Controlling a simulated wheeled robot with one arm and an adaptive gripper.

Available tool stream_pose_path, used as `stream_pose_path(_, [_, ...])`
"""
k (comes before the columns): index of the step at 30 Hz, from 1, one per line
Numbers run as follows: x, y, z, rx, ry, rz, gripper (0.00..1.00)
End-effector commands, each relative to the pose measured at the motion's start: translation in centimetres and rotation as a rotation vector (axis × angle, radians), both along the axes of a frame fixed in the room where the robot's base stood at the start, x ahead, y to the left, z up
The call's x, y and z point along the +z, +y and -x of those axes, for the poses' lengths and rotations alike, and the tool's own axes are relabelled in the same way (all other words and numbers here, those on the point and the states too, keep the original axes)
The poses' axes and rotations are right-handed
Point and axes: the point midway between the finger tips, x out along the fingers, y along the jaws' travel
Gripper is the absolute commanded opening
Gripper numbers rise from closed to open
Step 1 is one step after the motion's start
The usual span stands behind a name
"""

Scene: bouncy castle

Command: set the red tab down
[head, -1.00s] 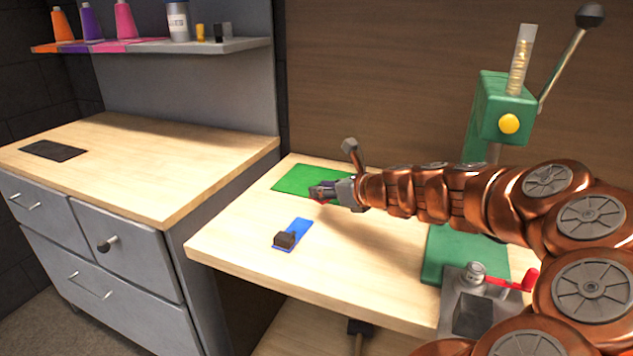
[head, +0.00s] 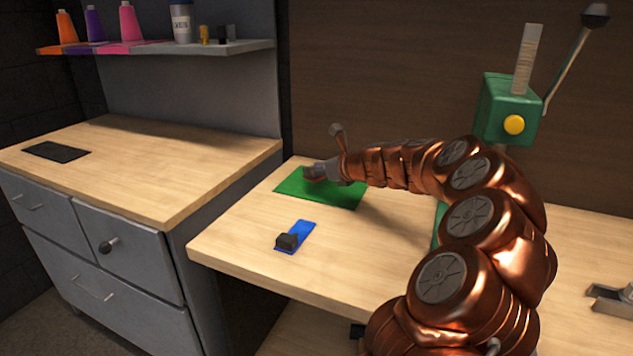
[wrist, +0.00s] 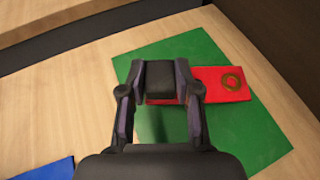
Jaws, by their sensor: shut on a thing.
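The red tab (wrist: 220,83) shows in the wrist view as a flat red strip with a brass-coloured ring at its right end. It is over the green mat (wrist: 240,131), and I cannot tell whether it touches the mat. My gripper (wrist: 160,95) is shut on the tab's left part, which its fingers partly hide. In the head view my gripper (head: 317,172) is over the far left part of the green mat (head: 335,194), and the tab is hidden there.
A blue strip (head: 303,231) with a dark block (head: 287,242) lies on the table in front of the mat. A green press (head: 507,110) with a lever stands at the back right. A grey cabinet (head: 150,262) is at left. The table around the blue strip is clear.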

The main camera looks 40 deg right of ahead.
Motion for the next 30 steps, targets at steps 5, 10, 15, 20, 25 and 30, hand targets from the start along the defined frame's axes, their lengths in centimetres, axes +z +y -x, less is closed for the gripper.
stream_pose_path(5, [-0.9,-0.1,-0.1,0.000,-0.001,-0.002,0.00])
stream_pose_path(10, [-3.2,0.0,-0.1,0.001,0.000,-0.003,0.00])
stream_pose_path(15, [-3.5,-0.1,-0.1,0.000,-0.001,0.000,0.00])
stream_pose_path(20, [-3.5,-0.1,-0.1,0.000,-0.001,0.000,0.00])
stream_pose_path(25, [-3.8,-0.1,-0.1,0.000,0.000,0.000,0.37])
stream_pose_path(30, [-3.8,-0.1,-0.1,0.000,0.000,0.000,0.55])
